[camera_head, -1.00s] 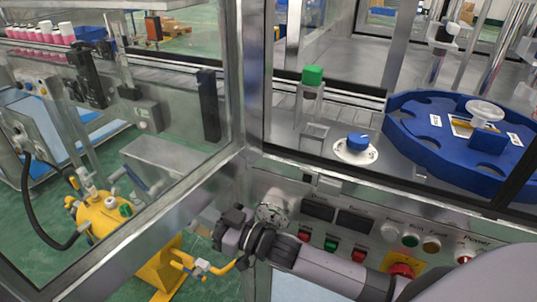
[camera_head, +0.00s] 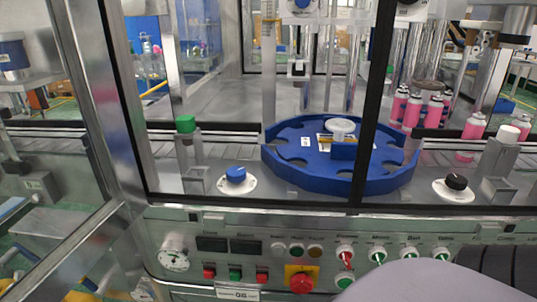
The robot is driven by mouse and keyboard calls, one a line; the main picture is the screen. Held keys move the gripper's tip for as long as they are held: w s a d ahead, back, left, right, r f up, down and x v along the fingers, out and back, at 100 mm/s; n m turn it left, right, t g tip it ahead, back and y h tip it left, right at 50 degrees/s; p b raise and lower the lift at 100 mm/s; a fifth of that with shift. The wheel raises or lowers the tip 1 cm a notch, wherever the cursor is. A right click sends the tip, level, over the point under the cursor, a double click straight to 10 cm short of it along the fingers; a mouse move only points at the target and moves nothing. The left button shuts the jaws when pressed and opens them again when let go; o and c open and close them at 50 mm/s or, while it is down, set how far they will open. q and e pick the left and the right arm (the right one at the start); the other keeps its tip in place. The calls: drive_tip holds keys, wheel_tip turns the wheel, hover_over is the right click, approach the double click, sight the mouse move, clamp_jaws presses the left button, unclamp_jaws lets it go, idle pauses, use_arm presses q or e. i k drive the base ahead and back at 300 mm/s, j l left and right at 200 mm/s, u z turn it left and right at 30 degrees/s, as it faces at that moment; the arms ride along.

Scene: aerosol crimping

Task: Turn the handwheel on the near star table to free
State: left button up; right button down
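The near star table (camera_head: 285,178) is a large blue notched disc behind the machine's front window frame, at the middle of the head view. A pale round handwheel (camera_head: 341,125) sits on top of it, close to the dark window post. A small yellow-orange strip and white labels (camera_head: 305,142) lie beside the handwheel; their writing is too small to read. Neither gripper shows. A grey link of my arm fills the lower right corner, well below and in front of the star table. Nothing of mine touches the handwheel.
A dark upright post (camera_head: 375,110) stands in front of the star table's right part. A blue knob (camera_head: 236,174) and a black knob (camera_head: 456,182) sit on the ledge. The control panel (camera_head: 225,262) has buttons and a red emergency stop (camera_head: 301,281). Pink cans (camera_head: 412,112) stand at right.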

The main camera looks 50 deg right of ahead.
sight(340, 126)
drive_tip(key=z, duration=0.95)
